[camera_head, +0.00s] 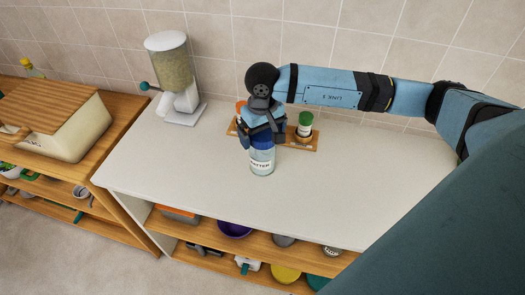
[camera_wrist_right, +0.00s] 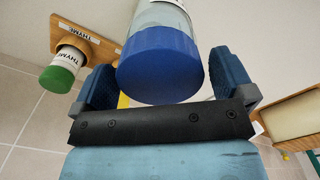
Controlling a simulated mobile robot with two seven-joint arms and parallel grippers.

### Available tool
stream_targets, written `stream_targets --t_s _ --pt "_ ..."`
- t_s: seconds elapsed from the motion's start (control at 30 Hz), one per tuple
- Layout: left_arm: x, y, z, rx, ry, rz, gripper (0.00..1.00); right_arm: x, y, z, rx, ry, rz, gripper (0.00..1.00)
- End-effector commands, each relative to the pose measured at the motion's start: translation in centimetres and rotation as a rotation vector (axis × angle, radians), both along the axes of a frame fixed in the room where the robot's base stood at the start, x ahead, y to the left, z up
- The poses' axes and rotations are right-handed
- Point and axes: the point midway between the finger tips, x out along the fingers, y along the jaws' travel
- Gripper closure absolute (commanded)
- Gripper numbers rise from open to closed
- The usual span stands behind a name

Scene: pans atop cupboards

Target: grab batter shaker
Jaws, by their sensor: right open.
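A gap shows between the cap and the right pad; contact at the left pad is unclear. My left gripper is not in view.
A thyme jar with a green lid (camera_head: 305,124) stands on a small wooden rack (camera_head: 300,144) just behind the shaker. A grain dispenser (camera_head: 172,75) stands at the back left. The counter (camera_head: 330,200) is clear in front and to the right.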

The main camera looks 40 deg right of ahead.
Motion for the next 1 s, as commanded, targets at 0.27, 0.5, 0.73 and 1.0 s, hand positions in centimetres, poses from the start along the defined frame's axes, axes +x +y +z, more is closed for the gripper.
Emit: stream_targets --t_s 0.27,0.5,0.73,1.0 --pt "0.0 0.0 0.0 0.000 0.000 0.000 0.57 0.0 0.0 0.0 0.000 0.000 0.000 0.37" --pt "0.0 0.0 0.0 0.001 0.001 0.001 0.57 0.0 0.0 0.1 0.001 -0.001 0.000 0.88" --pt "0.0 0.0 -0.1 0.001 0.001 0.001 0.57 0.0 0.0 0.2 0.001 -0.001 0.000 0.89" --pt "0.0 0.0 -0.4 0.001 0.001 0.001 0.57 0.1 0.0 2.1 0.002 -0.005 0.000 0.89"
